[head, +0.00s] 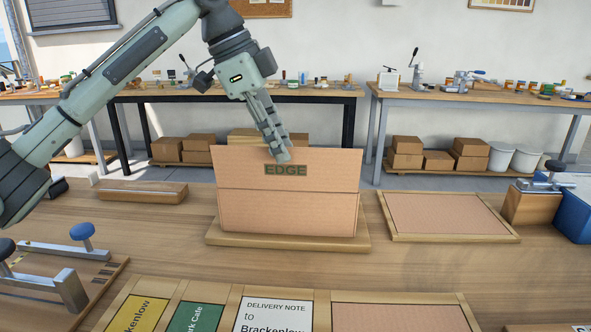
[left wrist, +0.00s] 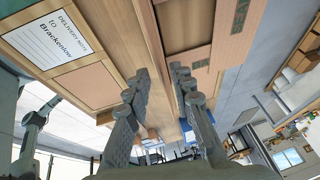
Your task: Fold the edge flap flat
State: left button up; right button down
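A cardboard box (head: 288,213) stands on a wooden board (head: 225,240) in the middle of the bench. Its edge flap (head: 335,168), printed EDGE, stands upright along the near side. My left gripper (head: 283,157) comes down from above, its fingertips overlapping the flap's upper part just above the word. In the left wrist view its two fingers (left wrist: 160,73) are apart with a narrow gap and nothing visibly held. I cannot tell whether the fingers touch the flap. My right gripper is not in view.
A framed cardboard panel (head: 450,215) lies right of the box. A tray with a yellow card (head: 138,314), a green card (head: 190,317) and a delivery note (head: 274,312) lies in front. A clamp fixture (head: 60,270) stands at left, a blue block (head: 574,213) at right.

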aim_at(304, 191)
pick_arm(q)
jog(key=x, duration=0.6)
jog(key=shift+f, duration=0.1)
jog(key=shift+c, duration=0.3)
grip_shut()
